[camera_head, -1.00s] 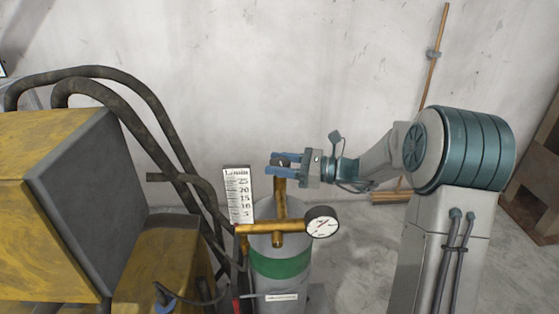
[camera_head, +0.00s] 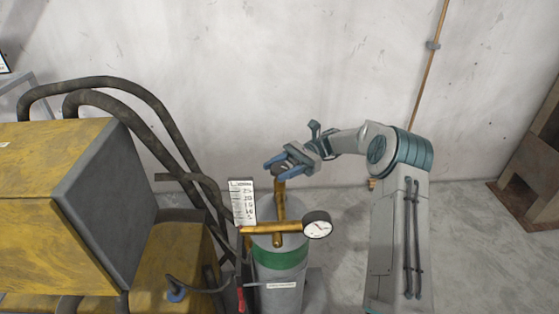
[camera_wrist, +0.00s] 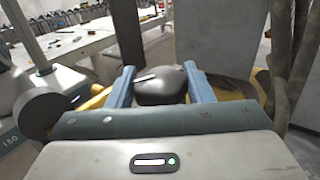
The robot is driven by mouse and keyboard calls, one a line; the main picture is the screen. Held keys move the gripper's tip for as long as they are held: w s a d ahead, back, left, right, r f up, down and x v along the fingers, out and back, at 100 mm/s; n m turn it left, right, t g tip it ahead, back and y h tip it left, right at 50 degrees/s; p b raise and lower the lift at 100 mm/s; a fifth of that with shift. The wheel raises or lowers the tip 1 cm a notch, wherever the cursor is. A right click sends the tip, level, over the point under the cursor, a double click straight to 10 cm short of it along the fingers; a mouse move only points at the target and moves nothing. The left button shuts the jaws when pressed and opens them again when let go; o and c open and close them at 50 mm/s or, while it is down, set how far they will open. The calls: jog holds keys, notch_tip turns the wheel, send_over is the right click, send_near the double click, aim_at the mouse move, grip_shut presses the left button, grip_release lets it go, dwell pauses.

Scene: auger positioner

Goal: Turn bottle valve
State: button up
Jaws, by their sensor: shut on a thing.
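The grey gas bottle (camera_head: 281,275) with a green band stands upright on the floor. A brass fitting on its top carries a round gauge (camera_head: 317,224) and a white scale plate (camera_head: 243,203). The dark, rounded valve knob (camera_wrist: 160,84) sits between the blue fingers of my gripper (camera_wrist: 161,88) in the wrist view. My gripper also shows in the head view (camera_head: 278,166), at the top of the upright brass stem (camera_head: 280,200). It is shut on the knob, and the fingers mostly hide the knob in the head view.
A yellow machine (camera_head: 60,215) with a dark grey side panel stands left of the bottle. Thick black hoses (camera_head: 155,110) run down between them. A pale wall is behind. Grey floor (camera_head: 465,240) is clear at right, before a brown metal structure (camera_head: 535,170).

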jog(key=shift+r+n+g+h+p, duration=0.25)
jog(key=shift+n+g+h+p, duration=0.75)
jog(key=shift+p, duration=0.7)
jog(key=shift+g, duration=0.3)
jog(key=shift+f+n+g+h+p, duration=0.25)
jog(key=shift+n+h+p, duration=0.2)
jog(key=shift+p, duration=0.25)
jog(key=o, duration=1)
